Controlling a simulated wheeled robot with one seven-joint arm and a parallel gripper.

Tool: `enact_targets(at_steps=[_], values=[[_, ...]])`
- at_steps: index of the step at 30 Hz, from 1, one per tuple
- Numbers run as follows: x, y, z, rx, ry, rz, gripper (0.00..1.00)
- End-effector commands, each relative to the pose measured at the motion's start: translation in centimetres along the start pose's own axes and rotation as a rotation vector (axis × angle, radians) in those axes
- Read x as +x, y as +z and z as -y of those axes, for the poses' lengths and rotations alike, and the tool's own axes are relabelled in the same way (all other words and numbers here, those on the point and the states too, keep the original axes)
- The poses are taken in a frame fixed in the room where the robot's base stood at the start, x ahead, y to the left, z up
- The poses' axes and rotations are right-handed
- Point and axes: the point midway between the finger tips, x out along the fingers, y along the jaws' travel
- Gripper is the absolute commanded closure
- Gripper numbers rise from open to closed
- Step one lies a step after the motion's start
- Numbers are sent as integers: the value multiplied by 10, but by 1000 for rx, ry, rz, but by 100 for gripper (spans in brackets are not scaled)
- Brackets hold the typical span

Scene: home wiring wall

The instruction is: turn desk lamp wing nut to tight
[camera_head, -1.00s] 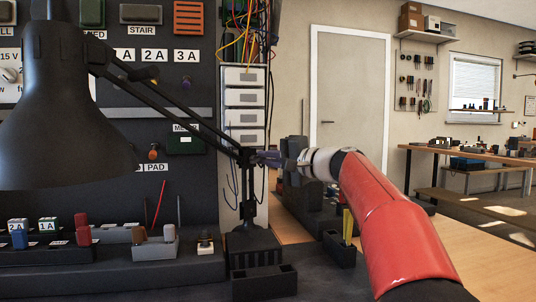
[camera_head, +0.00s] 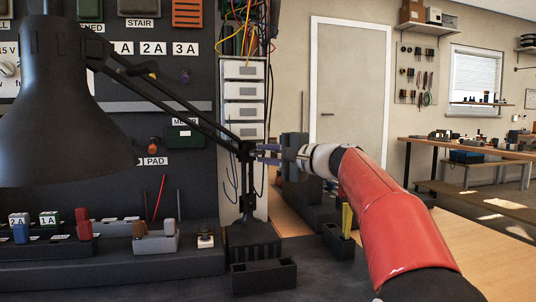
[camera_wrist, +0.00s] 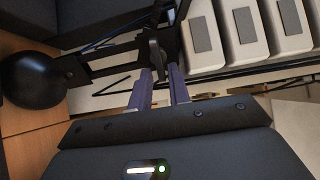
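The black desk lamp (camera_head: 62,110) stands at the left, with its shade in the foreground and its arms running down to a joint on an upright post. The wing nut (camera_wrist: 157,52) is a small dark piece at that joint in the wrist view; its wing angle is hard to make out. In the head view the nut is too small to separate from the joint. My gripper (camera_head: 264,153) comes from the right, level with the joint. In the wrist view my gripper (camera_wrist: 160,80) has two purple-grey fingers apart, with the nut at and partly between their tips. Contact cannot be told.
A black labelled panel (camera_head: 180,75) stands behind the lamp. White drawers (camera_head: 241,98) and loose coloured wires lie behind the joint. A small black open tray (camera_head: 264,279) and a holder with a yellow tool (camera_head: 347,222) stand on the bench in front.

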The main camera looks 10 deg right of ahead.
Motion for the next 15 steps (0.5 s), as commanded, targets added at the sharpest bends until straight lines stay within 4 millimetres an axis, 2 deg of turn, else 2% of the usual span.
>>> enact_targets(at_steps=[2, 10, 15], values=[[0, 0, 0, 0, -1, 0, 71], [-1, 0, 2, -1, -3, -1, 71], [-17, -1, 1, -2, -3, -4, 71]])
